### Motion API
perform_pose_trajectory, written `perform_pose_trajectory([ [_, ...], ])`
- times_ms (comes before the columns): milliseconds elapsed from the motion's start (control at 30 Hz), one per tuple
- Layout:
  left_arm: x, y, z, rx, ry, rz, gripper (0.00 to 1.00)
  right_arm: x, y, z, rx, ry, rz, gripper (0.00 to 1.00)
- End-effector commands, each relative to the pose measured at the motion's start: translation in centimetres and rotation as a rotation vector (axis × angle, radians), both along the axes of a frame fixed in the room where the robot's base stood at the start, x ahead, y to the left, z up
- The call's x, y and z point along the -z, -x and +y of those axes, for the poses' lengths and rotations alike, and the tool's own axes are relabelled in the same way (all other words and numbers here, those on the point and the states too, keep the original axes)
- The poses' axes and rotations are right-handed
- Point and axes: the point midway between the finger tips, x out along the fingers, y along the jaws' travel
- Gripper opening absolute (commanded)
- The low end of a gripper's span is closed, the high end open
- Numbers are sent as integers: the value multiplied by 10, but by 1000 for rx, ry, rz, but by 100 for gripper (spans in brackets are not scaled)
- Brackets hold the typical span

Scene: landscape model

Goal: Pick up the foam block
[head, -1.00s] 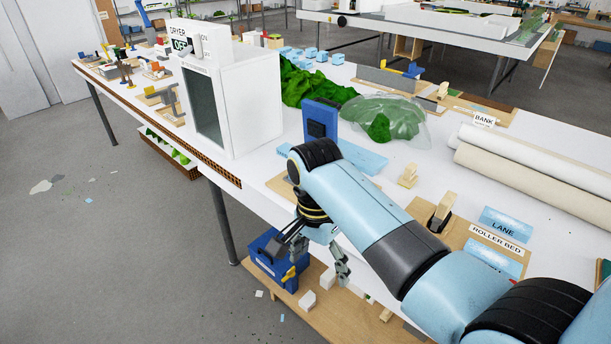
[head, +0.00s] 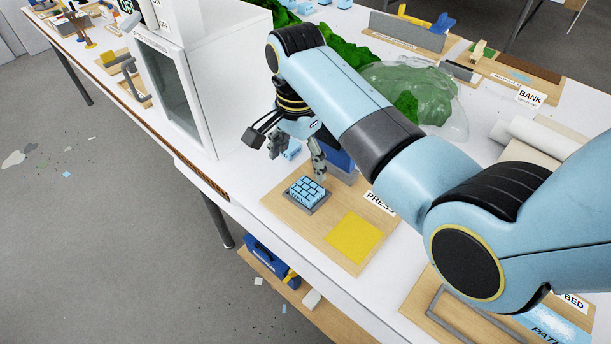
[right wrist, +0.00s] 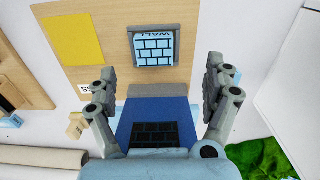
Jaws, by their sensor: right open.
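A light blue block with a dark brick pattern (head: 307,190), seemingly the foam block, lies in a grey holder on the wooden press board (head: 285,215). In the right wrist view the block (right wrist: 154,50) shows near the top middle, with lettering on its upper edge. My right gripper (head: 297,162) is open and empty, above the back of the board. In the right wrist view its fingers (right wrist: 160,88) are spread on either side of the blue press (right wrist: 150,118), and the block lies beyond the fingertips. My left gripper is not in view.
A yellow square (head: 354,238) lies on the board beside the block. A white dryer cabinet (head: 175,85) stands to the left. A green hill model (head: 405,102) under a clear cover is behind my right arm. The table's front edge runs close to the board.

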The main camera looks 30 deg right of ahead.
Motion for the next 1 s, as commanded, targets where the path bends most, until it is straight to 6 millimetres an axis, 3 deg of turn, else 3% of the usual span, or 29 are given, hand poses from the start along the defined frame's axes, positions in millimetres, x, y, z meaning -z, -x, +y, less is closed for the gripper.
perform_pose_trajectory([
  [100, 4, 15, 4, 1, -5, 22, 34, 22, 1, 0, 0, 0, 4, 85],
  [267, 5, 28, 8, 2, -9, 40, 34, 37, 1, -1, 1, 1, 2, 85],
  [600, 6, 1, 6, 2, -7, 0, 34, 82, 5, -7, 0, 0, 2, 85],
  [900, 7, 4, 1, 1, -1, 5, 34, 89, 5, -7, 0, 0, 0, 85],
  [1000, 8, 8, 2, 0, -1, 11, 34, 89, 5, -7, 0, 0, 0, 74],
])
